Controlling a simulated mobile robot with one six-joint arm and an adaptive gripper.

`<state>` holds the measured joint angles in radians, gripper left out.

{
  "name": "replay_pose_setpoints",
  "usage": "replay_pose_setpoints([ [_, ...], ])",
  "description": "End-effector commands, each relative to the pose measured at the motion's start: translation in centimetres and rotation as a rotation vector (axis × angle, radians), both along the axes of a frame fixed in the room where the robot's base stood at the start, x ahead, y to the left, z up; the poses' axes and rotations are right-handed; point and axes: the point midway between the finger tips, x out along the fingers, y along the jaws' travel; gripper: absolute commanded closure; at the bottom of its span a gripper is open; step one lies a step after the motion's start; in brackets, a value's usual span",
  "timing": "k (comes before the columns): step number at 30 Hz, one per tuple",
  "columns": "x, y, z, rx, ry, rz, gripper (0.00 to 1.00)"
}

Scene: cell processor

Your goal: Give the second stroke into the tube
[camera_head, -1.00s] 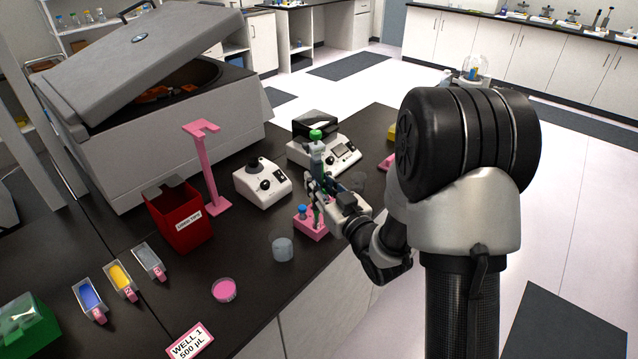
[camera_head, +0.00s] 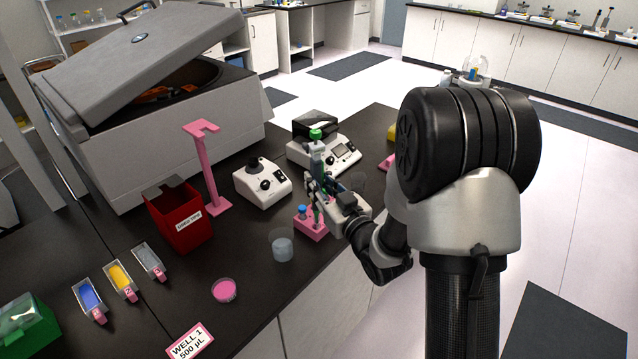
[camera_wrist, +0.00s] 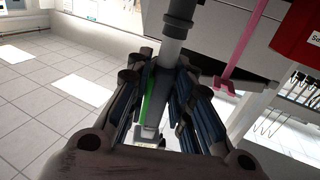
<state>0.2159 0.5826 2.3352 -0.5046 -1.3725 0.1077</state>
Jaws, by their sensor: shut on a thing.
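My gripper (camera_head: 322,187) is shut on an upright grey pipette (camera_head: 317,153) with a green top. In the wrist view the fingers (camera_wrist: 160,88) close around the pipette's grey shaft (camera_wrist: 172,45), and a green strip shows beside it. The pipette stands over a small pink rack (camera_head: 312,231) near the bench's front edge. A blue-capped tube (camera_head: 302,210) stands in the rack's left part. A green piece shows in the rack below my gripper. My fingers partly hide the pipette's lower end, and I cannot tell whether its tip is inside a tube.
A white device with a black knob (camera_head: 262,183) and another white device (camera_head: 340,156) stand behind. A clear cup (camera_head: 282,247), a pink dish (camera_head: 224,290), a red waste bin (camera_head: 182,225) and a pink stand (camera_head: 211,180) are to the left. A large open-lidded centrifuge (camera_head: 170,130) fills the back left.

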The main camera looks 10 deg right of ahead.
Motion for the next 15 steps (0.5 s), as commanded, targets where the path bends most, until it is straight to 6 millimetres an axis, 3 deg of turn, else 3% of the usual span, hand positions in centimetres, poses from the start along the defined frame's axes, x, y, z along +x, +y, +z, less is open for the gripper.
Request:
replay_pose_setpoints([
  [7,0.0,0.0,1.1,0.000,-0.003,0.000,0.86],
  [15,0.0,0.0,8.1,-0.002,-0.005,0.000,0.86],
])
